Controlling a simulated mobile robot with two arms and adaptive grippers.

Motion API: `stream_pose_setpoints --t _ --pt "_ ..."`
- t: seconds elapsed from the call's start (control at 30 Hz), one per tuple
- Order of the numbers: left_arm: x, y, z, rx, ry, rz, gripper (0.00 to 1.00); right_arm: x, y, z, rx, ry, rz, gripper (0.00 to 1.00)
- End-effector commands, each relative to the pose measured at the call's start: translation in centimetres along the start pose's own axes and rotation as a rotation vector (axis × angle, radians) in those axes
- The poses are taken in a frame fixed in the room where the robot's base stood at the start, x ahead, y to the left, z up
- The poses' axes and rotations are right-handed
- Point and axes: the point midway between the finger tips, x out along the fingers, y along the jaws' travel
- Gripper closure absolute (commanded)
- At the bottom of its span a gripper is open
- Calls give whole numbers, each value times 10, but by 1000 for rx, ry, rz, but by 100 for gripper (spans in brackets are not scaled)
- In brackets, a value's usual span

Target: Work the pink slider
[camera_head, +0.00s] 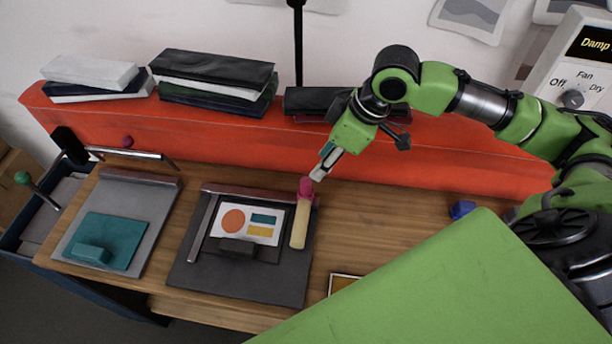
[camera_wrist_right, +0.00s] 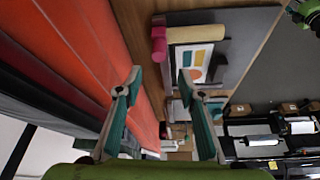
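The pink slider (camera_head: 306,187) is a small pink knob at the far end of a pale roller (camera_head: 299,224), at the right side of a dark printing board (camera_head: 190,272). A card with an orange circle and teal and yellow bars (camera_head: 262,231) lies on the board. My right gripper (camera_head: 319,173) is just above and right of the pink knob in the head view, pointing down toward it. In the right wrist view my right gripper (camera_wrist_right: 158,80) has its fingers spread with nothing between them; the pink knob (camera_wrist_right: 159,45) shows beyond the tips. My left gripper is not in view.
A grey board with a teal sheet (camera_head: 125,235) lies at the left. A red backboard (camera_head: 440,160) runs behind, with stacked dark and white blocks (camera_head: 212,75) on it. A blue block (camera_head: 462,209) sits on the wooden table (camera_head: 375,215). A control panel (camera_head: 575,75) stands at the right.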

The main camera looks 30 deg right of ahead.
Motion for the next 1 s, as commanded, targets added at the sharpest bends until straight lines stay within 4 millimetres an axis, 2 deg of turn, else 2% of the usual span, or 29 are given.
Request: stream_pose_setpoints --t 0.3,0.5,0.7,0.93,0.97,1.0 --pt "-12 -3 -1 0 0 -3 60 68 -1 -1 3 -1 -4 64" --pt "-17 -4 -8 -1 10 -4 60 97 0 0 1 0 -1 64" --pt "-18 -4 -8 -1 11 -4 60 108 0 0 -1 0 0 64" --pt "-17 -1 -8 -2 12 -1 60 109 0 0 0 0 1 64" --pt "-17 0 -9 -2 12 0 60 109 0 0 0 0 1 67" --pt "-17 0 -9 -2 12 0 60 109 0 0 0 0 1 77"
